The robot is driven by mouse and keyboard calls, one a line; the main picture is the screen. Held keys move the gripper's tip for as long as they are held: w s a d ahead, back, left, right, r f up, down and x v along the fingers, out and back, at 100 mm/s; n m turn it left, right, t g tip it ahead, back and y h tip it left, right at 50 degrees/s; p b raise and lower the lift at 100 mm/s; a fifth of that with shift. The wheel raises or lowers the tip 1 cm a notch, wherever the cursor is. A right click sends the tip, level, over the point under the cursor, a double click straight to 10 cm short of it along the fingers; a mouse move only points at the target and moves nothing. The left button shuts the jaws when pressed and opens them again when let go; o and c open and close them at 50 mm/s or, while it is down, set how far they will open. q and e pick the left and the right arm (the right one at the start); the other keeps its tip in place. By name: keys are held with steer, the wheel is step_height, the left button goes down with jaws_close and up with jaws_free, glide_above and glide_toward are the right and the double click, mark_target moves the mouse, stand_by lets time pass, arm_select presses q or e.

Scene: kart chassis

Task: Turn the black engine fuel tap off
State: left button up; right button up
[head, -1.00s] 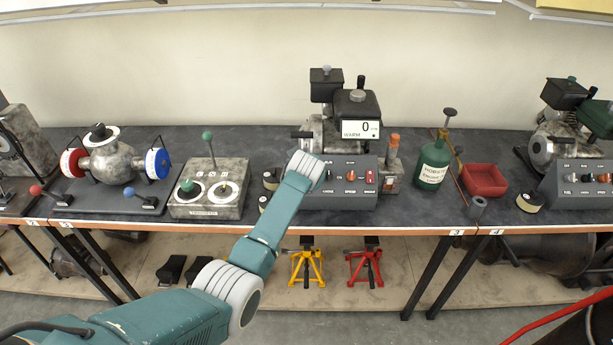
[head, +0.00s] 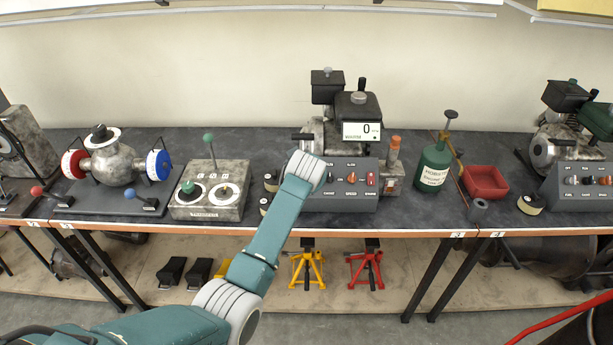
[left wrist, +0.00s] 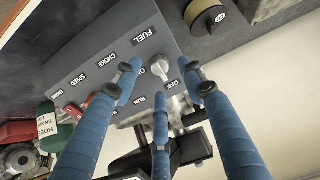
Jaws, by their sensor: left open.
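The black engine (head: 357,105) stands at the back of the bench with a grey control panel (head: 345,203) in front. My left arm covers the panel's left part, so the fuel tap is hidden in the head view. In the left wrist view the fuel tap (left wrist: 160,67) is a small pale lever on the panel, beside the FUEL, ON and OFF labels. Its exact setting is hard to tell. My left gripper (left wrist: 160,77) is open, its blue fingers spread around the tap's area; contact cannot be told. My right gripper is not in view.
A choke knob (head: 351,178) and red switch (head: 371,179) sit right of my arm on the panel. A green bottle (head: 434,164) and red tray (head: 485,182) stand further right. A grey lever box (head: 210,190) stands left. A small roll (left wrist: 208,17) lies near the panel.

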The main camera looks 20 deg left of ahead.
arm_select(q)
steer(key=v, duration=0.8)
steer(key=s+f+m+g+h, duration=0.1)
steer(key=s+f, duration=0.5)
steer(key=f, duration=0.6)
steer(key=s+d+f+m+g, duration=0.1)
steer(key=s+f+m+g, duration=0.1)
steer(key=s+f, duration=0.8)
steer(key=s+f+m+g+h, duration=0.1)
steer(key=s+f, duration=0.2)
steer(key=f, duration=1.2)
steer(key=s+a+f+g, duration=0.1)
steer(key=s+f, duration=0.5)
steer(key=s, duration=0.8)
steer(key=s+a+f+m+g, duration=0.1)
steer(key=s+f, duration=0.6)
steer(key=s, duration=0.7)
steer(key=s+a+f+g, duration=0.1)
steer(key=s+f, duration=0.5)
steer(key=s, duration=0.8)
steer(key=shift+s+a+f+m+g, duration=0.2)
steer(key=shift+s+a+m+g, duration=0.15)
steer(key=shift+a, duration=0.2)
steer(key=shift+o, duration=0.3)
